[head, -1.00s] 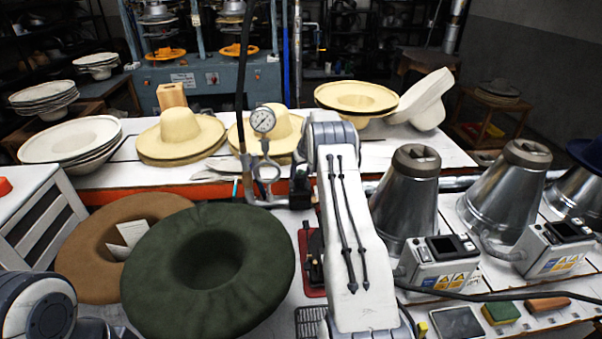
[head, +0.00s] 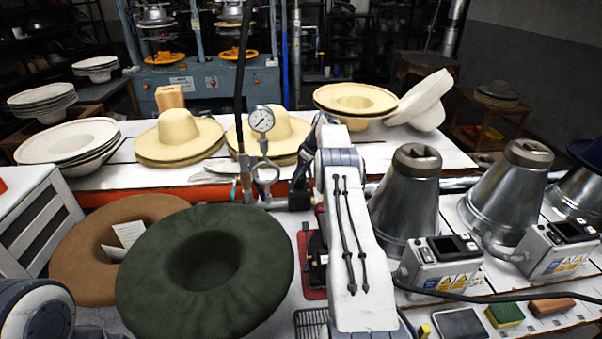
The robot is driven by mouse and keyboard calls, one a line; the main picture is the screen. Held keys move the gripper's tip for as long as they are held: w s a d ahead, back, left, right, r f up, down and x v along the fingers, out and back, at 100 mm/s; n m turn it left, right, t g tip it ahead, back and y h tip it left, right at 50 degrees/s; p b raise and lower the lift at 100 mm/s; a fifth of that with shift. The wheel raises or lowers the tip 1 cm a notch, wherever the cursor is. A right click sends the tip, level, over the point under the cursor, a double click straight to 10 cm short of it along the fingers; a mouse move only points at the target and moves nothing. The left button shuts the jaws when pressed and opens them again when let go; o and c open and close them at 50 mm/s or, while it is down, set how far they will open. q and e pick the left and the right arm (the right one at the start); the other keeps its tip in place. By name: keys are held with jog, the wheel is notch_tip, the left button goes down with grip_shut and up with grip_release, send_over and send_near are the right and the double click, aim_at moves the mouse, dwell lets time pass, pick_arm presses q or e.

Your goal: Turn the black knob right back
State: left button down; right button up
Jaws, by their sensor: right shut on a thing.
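A steam pipe with a round pressure gauge (head: 262,119) stands at the middle of the table edge. A black fitting (head: 299,202) sits at the right end of its lower pipe. My right gripper (head: 296,183) is dark and reaches down to this fitting from the far end of my right arm. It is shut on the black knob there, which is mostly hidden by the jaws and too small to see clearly. Of my left arm only a rounded link shows at the lower left; its gripper is out of view.
A green felt hat (head: 258,270) and a brown one (head: 80,250) lie left of my right arm. Metal steam cones (head: 405,205) with control boxes (head: 440,262) stand to the right. Straw hats (head: 180,135) rest on the white table behind.

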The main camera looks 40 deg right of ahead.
dwell(0.3)
jog(key=o, duration=1.4)
jog(key=shift+r, duration=0.1)
jog(key=b+v, duration=0.2)
jog(key=v, duration=0.8)
jog(key=shift+s+r, duration=0.1)
jog(key=shift+r, duration=0.1)
